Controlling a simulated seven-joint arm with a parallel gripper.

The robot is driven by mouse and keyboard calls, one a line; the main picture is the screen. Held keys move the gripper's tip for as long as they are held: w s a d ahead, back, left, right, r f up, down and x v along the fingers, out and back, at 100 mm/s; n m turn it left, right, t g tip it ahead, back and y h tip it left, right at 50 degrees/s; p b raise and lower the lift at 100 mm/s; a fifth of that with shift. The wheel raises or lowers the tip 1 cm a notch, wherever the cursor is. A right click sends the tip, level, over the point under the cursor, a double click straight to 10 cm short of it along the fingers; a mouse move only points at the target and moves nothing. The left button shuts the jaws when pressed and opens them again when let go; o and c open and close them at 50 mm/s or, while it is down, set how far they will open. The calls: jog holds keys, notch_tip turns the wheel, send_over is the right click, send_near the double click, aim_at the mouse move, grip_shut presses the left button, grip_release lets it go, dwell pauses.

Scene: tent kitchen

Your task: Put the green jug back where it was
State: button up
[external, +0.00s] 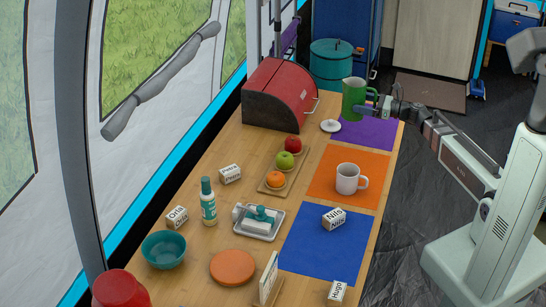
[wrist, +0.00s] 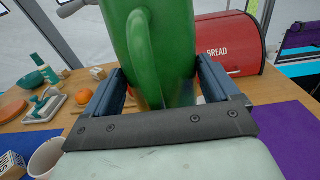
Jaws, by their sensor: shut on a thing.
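The green jug (external: 353,98) is upright near the far end of the table, at the purple mat (external: 368,132). My gripper (external: 372,108) is shut on the jug from the right side in the external view. In the wrist view the jug (wrist: 165,50) fills the middle, its handle facing the camera, with the fingers of my gripper (wrist: 158,85) on either side of its lower body. The jug's base is hidden behind the gripper in the wrist view, and I cannot tell whether it touches the mat.
A white mug (external: 349,178) stands on the orange mat (external: 325,190). A blue mat (external: 310,245) holds a name block (external: 334,218). Fruit lies on a wooden tray (external: 263,187).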

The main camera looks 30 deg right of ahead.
jog(key=shift+f, duration=6.9)
jog(key=shift+f, duration=0.1)
jog(key=o, duration=1.1)
jog(key=v, duration=1.2)
